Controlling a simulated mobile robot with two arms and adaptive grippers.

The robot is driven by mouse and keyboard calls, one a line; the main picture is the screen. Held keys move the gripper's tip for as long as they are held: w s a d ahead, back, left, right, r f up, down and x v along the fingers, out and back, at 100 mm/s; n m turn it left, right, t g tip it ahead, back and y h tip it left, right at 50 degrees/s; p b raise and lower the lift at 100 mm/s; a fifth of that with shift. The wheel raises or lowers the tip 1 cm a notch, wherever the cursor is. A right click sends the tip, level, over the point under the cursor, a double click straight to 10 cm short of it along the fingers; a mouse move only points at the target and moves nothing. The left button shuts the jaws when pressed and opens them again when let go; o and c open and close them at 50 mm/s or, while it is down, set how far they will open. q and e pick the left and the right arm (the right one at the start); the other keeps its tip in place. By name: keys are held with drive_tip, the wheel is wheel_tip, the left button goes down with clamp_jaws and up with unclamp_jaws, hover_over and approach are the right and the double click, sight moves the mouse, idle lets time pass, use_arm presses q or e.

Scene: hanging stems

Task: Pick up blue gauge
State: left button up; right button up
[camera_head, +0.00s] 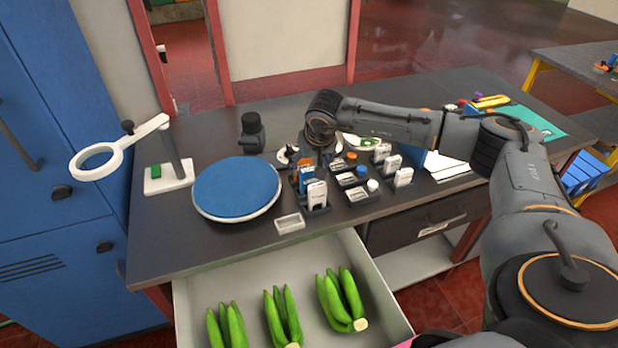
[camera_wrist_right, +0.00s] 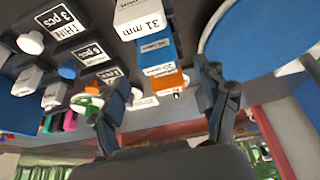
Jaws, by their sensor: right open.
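The blue gauge (camera_head: 306,179) stands upright in a dark slotted holder on the table, between a white gauge in front and an orange one behind. In the right wrist view the blue gauge (camera_wrist_right: 157,57) shows between the white block marked 31 mm (camera_wrist_right: 141,20) and the orange gauge (camera_wrist_right: 168,83). My right gripper (camera_head: 318,150) is above and just behind the holder, partly hidden by its own wrist. In the wrist view its two fingers (camera_wrist_right: 163,112) are spread apart with nothing held between them, near the orange end of the row. My left gripper is out of view.
A round blue disc (camera_head: 236,188) lies left of the holder. More holders with white labelled blocks (camera_head: 403,177) stand to its right. An open drawer (camera_head: 240,283) below holds green bananas. A magnifier lamp (camera_head: 168,175) stands left.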

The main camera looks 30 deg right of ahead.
sight(310, 170)
drive_tip(key=p+x, duration=0.1)
drive_tip(key=x, duration=0.2)
drive_tip(key=shift+d+f, duration=0.1)
drive_tip(key=shift+f, duration=0.3)
drive_tip(key=shift+w+f, duration=0.2)
drive_tip(key=shift+f, duration=0.15)
drive_tip(key=shift+c, duration=0.4)
drive_tip(key=c, duration=1.1)
